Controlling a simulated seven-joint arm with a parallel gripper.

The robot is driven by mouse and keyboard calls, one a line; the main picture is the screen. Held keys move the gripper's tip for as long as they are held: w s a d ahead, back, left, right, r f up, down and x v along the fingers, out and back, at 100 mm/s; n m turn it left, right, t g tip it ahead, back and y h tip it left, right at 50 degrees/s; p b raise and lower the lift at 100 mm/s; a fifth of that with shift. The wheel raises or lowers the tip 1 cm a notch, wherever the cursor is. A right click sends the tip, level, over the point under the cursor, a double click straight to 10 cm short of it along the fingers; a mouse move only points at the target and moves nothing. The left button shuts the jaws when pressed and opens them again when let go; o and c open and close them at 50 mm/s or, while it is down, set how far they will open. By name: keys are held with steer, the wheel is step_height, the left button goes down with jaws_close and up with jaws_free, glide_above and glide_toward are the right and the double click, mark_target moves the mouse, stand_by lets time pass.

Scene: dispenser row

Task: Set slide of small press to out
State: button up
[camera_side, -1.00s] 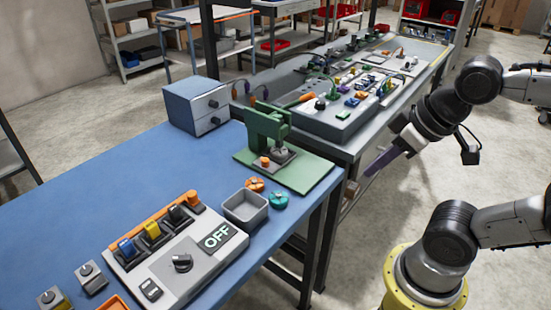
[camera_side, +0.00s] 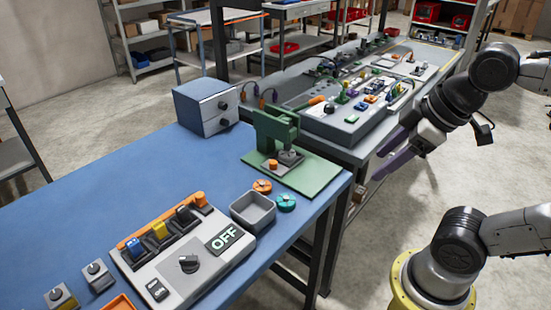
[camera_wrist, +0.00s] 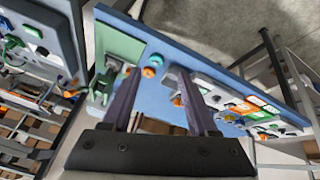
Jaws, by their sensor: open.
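The small press is a green frame (camera_side: 275,135) standing on a light green base plate (camera_side: 318,177) at the blue table's far right corner. A grey slide block (camera_side: 289,158) and an orange knob (camera_side: 273,164) sit low at its front; I cannot tell the slide's position. In the wrist view the press (camera_wrist: 102,86) lies left of my fingers. My gripper (camera_side: 381,163) is open and empty, off the table's right side and apart from the press. Its two long dark purple fingers also show in the wrist view (camera_wrist: 157,74).
A grey tray (camera_side: 253,210), an orange disc (camera_side: 261,187) and a teal disc (camera_side: 286,202) lie in front of the press. A switch panel (camera_side: 187,260) reading OFF is nearer. A blue drawer box (camera_side: 206,106) stands behind. A second bench (camera_side: 345,122) holds several devices.

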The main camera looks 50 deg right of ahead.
steer(key=w+r+n+g, duration=0.1)
steer(key=w+r+n, duration=0.6)
steer(key=w, duration=0.2)
steer(key=n+g, duration=0.4)
steer(key=n, duration=0.1)
glide_above(273, 162)
step_height(273, 162, down, 11)
step_height(273, 162, down, 14)
steer(key=shift+r, duration=0.1)
jaws_close()
